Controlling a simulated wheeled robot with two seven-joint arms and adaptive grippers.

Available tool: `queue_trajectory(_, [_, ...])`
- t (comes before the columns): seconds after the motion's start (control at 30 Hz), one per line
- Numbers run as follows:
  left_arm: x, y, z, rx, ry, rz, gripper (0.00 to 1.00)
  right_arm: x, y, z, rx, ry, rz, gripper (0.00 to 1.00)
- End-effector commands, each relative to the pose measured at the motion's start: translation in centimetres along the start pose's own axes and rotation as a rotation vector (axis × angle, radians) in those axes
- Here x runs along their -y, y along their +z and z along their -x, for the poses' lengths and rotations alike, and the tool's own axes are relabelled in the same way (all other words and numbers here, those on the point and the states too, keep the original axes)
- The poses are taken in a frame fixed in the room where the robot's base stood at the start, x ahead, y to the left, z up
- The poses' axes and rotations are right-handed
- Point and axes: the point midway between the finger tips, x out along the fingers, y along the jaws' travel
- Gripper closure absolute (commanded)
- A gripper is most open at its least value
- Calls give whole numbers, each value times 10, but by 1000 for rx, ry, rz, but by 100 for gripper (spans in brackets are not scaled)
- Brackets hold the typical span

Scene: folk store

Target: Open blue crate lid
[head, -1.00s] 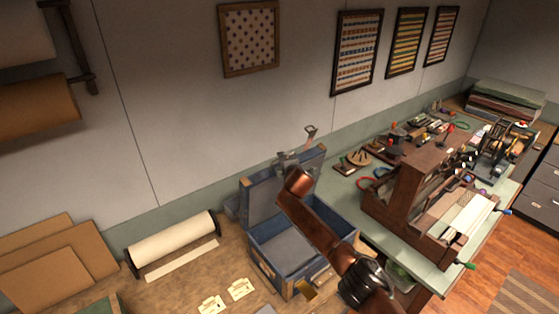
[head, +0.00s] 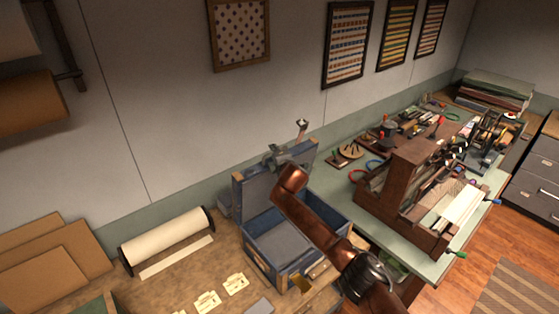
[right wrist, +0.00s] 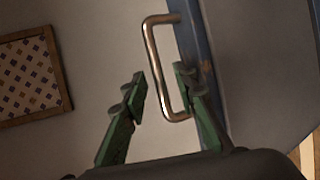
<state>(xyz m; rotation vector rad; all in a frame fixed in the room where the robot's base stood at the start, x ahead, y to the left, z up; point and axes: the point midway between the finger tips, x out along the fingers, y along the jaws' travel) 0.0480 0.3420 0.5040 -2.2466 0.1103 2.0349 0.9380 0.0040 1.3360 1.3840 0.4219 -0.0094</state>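The blue crate (head: 262,262) stands on the brown worktop with its lid (head: 252,190) raised steeply at the back, so the grey interior shows. My right arm reaches across the crate from the lower right, and my right gripper (head: 279,157) is at the lid's upper edge. In the right wrist view my right gripper (right wrist: 160,75) has its two green fingers apart, with the copper U-shaped handle (right wrist: 151,45) near and partly between them. The handle joins the blue lid edge (right wrist: 190,45). I cannot tell whether a finger touches it. My left gripper is not in view.
A white paper roll (head: 166,238) lies left of the crate, with small cards (head: 207,301) in front of it. A green table (head: 345,186) with a wooden loom-like device (head: 410,195) and tools stands to the right. The wall is close behind the lid.

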Motion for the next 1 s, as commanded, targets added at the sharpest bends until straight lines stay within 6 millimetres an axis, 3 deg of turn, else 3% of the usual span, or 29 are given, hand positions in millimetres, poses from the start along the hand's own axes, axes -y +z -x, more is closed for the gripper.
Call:
queue_trajectory(0.6, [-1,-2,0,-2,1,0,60,0,0,83,0,2,1,74])
queue_trajectory(0.8, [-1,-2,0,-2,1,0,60,0,0,100,-1,2,0,74])
queue_trajectory(1.0, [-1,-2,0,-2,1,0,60,0,0,104,1,1,0,74])
